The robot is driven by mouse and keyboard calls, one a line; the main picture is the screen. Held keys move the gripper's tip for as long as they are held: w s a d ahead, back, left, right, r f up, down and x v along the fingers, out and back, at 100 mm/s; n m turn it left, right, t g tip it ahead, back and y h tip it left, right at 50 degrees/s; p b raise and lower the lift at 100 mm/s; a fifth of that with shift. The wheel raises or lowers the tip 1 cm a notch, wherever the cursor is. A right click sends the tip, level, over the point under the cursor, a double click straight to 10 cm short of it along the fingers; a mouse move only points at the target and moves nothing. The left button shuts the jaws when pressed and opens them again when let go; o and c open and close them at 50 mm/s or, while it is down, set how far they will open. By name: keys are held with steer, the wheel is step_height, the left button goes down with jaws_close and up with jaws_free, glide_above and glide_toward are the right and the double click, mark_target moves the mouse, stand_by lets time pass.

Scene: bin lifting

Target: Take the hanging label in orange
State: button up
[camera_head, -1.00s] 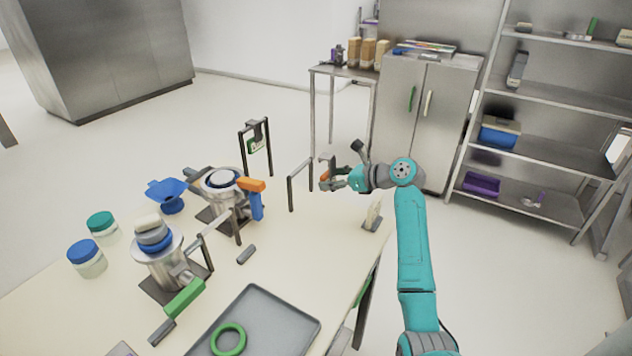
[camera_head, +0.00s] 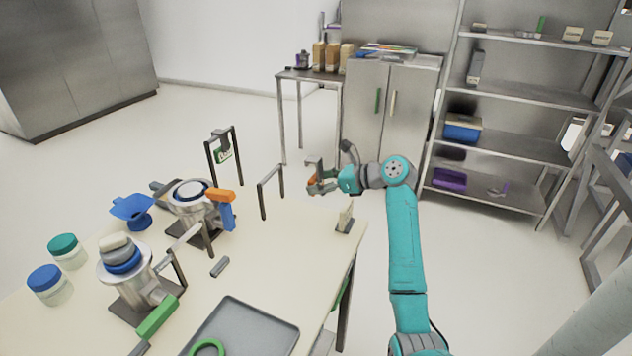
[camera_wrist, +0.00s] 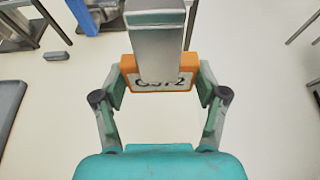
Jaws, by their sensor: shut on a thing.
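The orange label (camera_wrist: 188,64) is held between the two fingers of my gripper (camera_wrist: 160,90) in the wrist view. A grey metal piece covers its middle, so only part of its dark lettering shows. In the head view the label shows as a small orange patch (camera_head: 312,182) at my gripper (camera_head: 318,186), with a grey piece above it. My gripper is to the right of an empty dark frame (camera_head: 270,188) and apart from it.
The cream table (camera_head: 285,265) carries metal pots, lidded jars (camera_head: 50,284), a blue funnel (camera_head: 133,209) and a grey tray (camera_head: 245,328). A small upright piece (camera_head: 345,218) stands near its right edge. A cabinet (camera_head: 388,115) and shelves (camera_head: 520,140) stand behind, with open floor between.

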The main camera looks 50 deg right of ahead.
steer(key=shift+s+d, duration=0.3)
steer(key=shift+s, duration=0.6)
steer(key=shift+s+d, duration=0.35)
steer(key=shift+s, duration=0.55)
steer(key=shift+s+d, duration=0.3)
steer(key=shift+s, duration=0.6)
